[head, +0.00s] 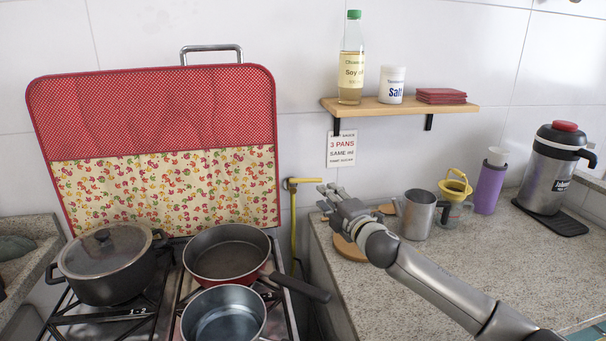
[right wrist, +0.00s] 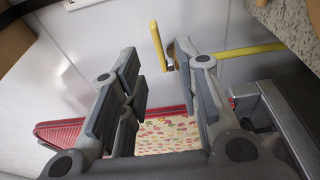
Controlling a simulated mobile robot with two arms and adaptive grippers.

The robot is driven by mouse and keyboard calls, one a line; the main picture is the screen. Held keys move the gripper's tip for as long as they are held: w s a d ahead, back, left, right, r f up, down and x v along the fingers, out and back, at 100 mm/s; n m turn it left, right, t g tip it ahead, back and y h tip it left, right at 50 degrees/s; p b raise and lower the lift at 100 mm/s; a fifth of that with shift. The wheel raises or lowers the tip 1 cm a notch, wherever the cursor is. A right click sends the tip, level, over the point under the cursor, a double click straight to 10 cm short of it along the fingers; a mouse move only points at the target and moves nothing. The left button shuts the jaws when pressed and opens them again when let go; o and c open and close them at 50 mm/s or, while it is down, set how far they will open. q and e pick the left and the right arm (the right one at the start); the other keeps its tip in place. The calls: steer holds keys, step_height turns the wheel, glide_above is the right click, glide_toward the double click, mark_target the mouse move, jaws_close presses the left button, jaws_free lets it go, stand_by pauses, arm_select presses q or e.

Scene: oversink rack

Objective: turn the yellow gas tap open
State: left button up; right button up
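The yellow gas tap (head: 305,181) is on the white wall between the stove and the counter, on top of a vertical yellow pipe (head: 293,222). Its handle lies about level, across the line of the pipe. In the right wrist view, the tap handle (right wrist: 157,45) shows in the gap between the fingers, beyond their tips, and the pipe (right wrist: 248,50) runs off to the right. My right gripper (head: 328,200) is open and empty, just right of and below the handle; no contact shows. My left gripper is in neither view.
Pans and a lidded pot (head: 108,262) stand on the stove; a red pan's dark handle (head: 300,287) sticks out toward the counter. A steel mug (head: 417,214) stands near my right gripper. A wooden shelf (head: 400,106) is above. A red padded cover (head: 150,115) stands behind the stove.

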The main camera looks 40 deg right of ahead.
mark_target(313, 182)
steer(key=b+x, duration=0.1)
steer(key=x, duration=0.8)
steer(key=shift+r, duration=0.1)
steer(key=shift+w+d, duration=0.2)
steer(key=shift+w, duration=0.25)
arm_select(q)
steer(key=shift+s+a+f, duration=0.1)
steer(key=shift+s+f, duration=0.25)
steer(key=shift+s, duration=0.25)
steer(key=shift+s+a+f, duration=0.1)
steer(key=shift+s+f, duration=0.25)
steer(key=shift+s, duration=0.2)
arm_select(e)
steer(key=shift+w, duration=0.2)
steer(key=shift+c, duration=0.2)
jaws_close()
